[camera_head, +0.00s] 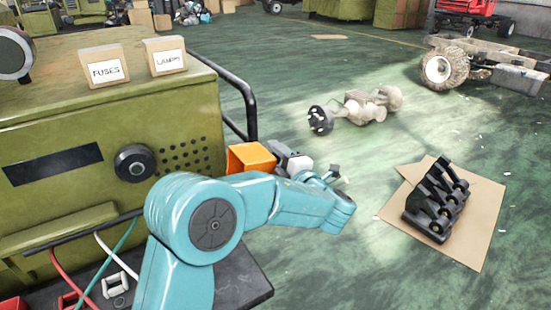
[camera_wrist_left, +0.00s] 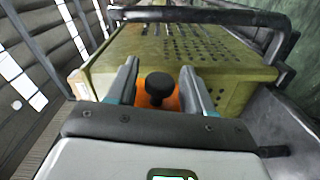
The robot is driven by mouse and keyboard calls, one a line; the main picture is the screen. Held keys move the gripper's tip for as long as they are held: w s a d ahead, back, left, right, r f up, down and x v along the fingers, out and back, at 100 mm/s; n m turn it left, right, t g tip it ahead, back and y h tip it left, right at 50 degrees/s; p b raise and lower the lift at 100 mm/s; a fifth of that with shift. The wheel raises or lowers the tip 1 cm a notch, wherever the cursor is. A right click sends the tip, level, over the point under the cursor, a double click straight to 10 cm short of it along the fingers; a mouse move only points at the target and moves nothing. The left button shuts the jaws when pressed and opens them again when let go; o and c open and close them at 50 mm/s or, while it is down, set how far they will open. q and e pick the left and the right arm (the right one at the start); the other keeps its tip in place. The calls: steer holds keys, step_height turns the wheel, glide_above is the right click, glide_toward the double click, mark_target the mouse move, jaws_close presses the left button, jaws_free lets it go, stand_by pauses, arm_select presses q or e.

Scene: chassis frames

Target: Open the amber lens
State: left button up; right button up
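The amber lens (camera_head: 250,157) is an orange box-shaped cover on the right side of the green chassis. In the left wrist view, its orange face (camera_wrist_left: 172,101) shows partly behind a round black knob (camera_wrist_left: 159,86). My left gripper (camera_head: 277,150) is just right of the lens in the head view, its fingertips hard to make out there. In the wrist view, my left gripper (camera_wrist_left: 159,72) is open, with one finger on each side of the knob and visible gaps to it. Whether the fingertips reach past the knob is unclear. My right gripper is not in view.
The green chassis (camera_head: 90,120) carries FUSES (camera_head: 105,69) and LAMPS (camera_head: 167,60) boxes on top. A black rail (camera_head: 250,105) runs along its right side. Black parts (camera_head: 437,200) lie on cardboard at right, and an axle (camera_head: 355,106) lies on the open floor.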

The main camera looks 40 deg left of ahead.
arm_select(q)
jaws_close()
steer(key=r+n+p, duration=0.1)
steer(key=s+r+p, duration=0.1)
steer(key=p, duration=0.1)
steer(key=shift+a+r+n, duration=0.1)
steer(key=shift+a+n, duration=0.05)
steer(key=shift+n, duration=0.25)
steer(key=shift+s+r, duration=0.1)
steer(key=shift+a+n, duration=0.1)
steer(key=shift+n, duration=0.2)
steer(key=shift+o, duration=0.9)
jaws_free()
